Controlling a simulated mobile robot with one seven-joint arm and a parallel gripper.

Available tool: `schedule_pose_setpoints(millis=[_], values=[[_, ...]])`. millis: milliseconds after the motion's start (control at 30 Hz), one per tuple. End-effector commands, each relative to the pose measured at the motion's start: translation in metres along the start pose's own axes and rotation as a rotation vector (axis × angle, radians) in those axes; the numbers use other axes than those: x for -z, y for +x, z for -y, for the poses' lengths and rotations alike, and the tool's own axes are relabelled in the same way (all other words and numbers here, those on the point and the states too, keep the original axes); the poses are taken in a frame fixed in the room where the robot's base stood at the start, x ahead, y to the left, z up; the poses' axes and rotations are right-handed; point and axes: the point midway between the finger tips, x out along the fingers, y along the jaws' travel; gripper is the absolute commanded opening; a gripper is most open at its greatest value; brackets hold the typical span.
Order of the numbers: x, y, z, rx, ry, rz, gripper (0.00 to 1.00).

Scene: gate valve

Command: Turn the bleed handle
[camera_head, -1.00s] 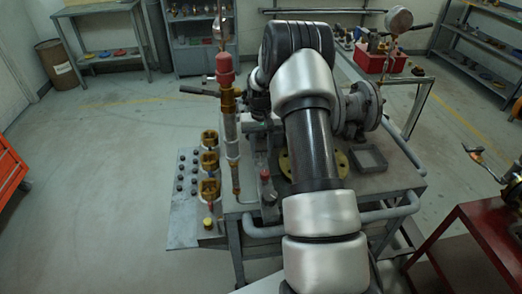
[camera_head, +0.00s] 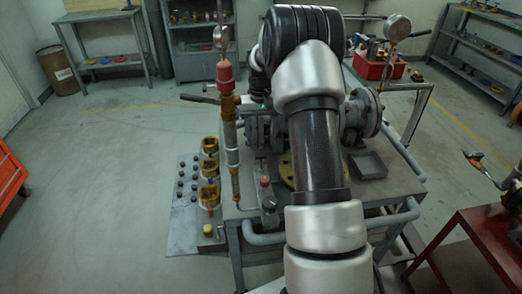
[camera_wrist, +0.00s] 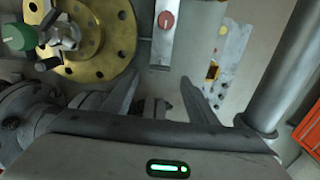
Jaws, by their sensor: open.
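My gripper (camera_wrist: 160,78) is open and empty in the wrist view, its two dark fingers apart over the grey bench. In the head view my arm hides it. I cannot tell for sure which part is the bleed handle. A small red knob (camera_head: 265,182) sits on a grey block on the bench; in the wrist view the red knob (camera_wrist: 166,20) lies beyond the fingertips, not touched. A dark lever (camera_head: 200,99) sticks out to the left by the red-capped upright pipe (camera_head: 226,125). Grey flanged valve piping (camera_head: 360,115) is partly hidden behind my arm.
A brass flange (camera_wrist: 110,40) and a green knob (camera_wrist: 18,37) lie left of the fingers in the wrist view. Brass fittings (camera_head: 209,170) stand at the bench's left. A square grey tray (camera_head: 369,166) lies on the right. The floor to the left is open.

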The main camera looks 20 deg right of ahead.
Motion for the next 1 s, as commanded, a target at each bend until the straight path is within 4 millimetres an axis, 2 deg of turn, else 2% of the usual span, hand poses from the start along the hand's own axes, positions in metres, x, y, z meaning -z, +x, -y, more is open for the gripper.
schedule_pose_setpoints(millis=[33,200,400,567,1000], values=[[0.002,-0.015,0.000,0.000,0.000,-0.005,0.53],[0.001,-0.053,0.000,0.001,0.001,-0.004,0.53],[0.001,-0.080,0.000,0.000,0.001,-0.002,0.53],[0.000,-0.087,0.000,0.000,0.000,-0.001,0.53],[0.000,-0.087,0.000,0.000,0.001,0.000,0.53]])
